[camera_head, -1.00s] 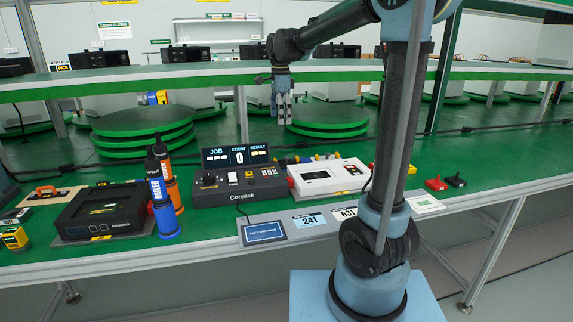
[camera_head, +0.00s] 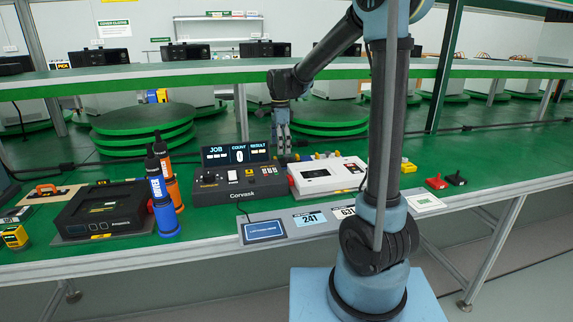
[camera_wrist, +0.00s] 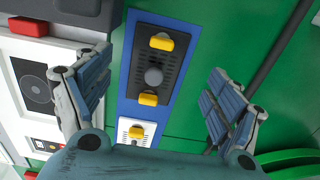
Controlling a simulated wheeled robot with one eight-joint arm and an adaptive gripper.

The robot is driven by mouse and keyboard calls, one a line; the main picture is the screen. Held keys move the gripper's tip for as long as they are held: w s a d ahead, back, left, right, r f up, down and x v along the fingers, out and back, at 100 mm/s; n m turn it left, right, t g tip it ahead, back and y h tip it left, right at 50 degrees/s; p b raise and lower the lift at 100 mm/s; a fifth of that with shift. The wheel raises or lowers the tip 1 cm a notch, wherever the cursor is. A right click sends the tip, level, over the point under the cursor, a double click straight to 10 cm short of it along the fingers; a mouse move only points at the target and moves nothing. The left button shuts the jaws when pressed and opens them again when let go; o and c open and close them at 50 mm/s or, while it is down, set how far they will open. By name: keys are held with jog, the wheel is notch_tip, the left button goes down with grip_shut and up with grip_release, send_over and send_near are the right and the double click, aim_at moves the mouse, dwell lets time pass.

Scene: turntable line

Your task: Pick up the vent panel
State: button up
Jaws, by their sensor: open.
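My gripper (camera_wrist: 158,68) is open and empty, with one finger on each side of a blue tray (camera_wrist: 127,86) in the wrist view. On the tray lies a dark perforated panel (camera_wrist: 172,55) with a round grey knob between two yellow grips. Below it, partly hidden by my gripper's body, is a pale slotted panel (camera_wrist: 125,127) with a yellow grip. I cannot tell for sure which is the vent panel. In the head view my gripper (camera_head: 283,152) hangs just behind the black control box, and the panels are mostly hidden behind the front devices.
The black control box (camera_head: 238,187) and a white device (camera_head: 330,177) stand in front of my gripper. Blue and orange bottles (camera_head: 162,205) and a black unit (camera_head: 102,209) are at left. A long shelf (camera_head: 200,76) crosses behind. Green bench (camera_wrist: 225,45) is clear beside the tray.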

aim_at(282, 162)
jog(key=shift+d+f, duration=0.15)
jog(key=shift+f, duration=1.15)
jog(key=shift+d+f, duration=0.15)
jog(key=shift+f, duration=1.15)
jog(key=shift+s, duration=0.1)
jog(key=c, duration=1.3)
